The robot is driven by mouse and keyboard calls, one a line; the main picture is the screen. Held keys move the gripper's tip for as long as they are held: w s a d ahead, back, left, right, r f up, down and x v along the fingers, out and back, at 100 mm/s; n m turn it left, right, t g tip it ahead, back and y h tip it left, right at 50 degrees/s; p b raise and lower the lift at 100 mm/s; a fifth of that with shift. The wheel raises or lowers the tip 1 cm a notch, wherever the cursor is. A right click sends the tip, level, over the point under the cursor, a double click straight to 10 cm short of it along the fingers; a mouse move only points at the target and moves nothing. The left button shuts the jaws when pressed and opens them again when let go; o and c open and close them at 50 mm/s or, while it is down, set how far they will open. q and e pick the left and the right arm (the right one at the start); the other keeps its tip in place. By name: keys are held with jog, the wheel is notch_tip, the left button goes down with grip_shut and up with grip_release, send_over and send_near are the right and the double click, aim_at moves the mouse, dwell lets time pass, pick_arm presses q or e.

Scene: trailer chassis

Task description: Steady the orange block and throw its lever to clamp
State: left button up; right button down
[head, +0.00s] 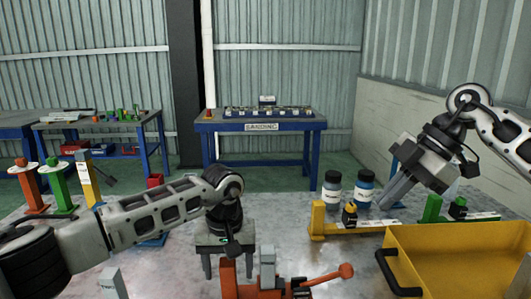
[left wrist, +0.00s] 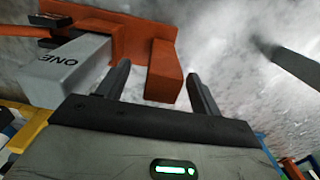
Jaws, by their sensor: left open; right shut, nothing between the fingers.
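The orange block (head: 229,282) stands at the bottom middle of the head view, partly cut off by the frame edge. My left gripper (head: 228,264) is open and points down above the block. In the left wrist view its fingers (left wrist: 161,85) lie to either side of the orange upright (left wrist: 165,70); contact cannot be told. My right gripper (head: 388,203) is shut and empty, well away at the right.
A yellow bin (head: 470,245) with a black handle stands at the right front. A yellow fixture (head: 318,222), two dark bottles (head: 365,188) and a green fixture (head: 432,208) stand behind it. Orange, green and yellow posts (head: 57,185) stand at the left. Bare metal surface lies between.

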pick_arm(q)
jog(key=shift+r+p, duration=1.1)
jog(key=shift+r, duration=1.5)
jog(key=shift+o, duration=0.3)
jog(key=o, duration=0.5)
jog(key=shift+r, duration=0.1)
notch_tip(320, 180, up, 12)
jog(key=shift+s+f, duration=0.15)
jog(key=shift+f, duration=0.05)
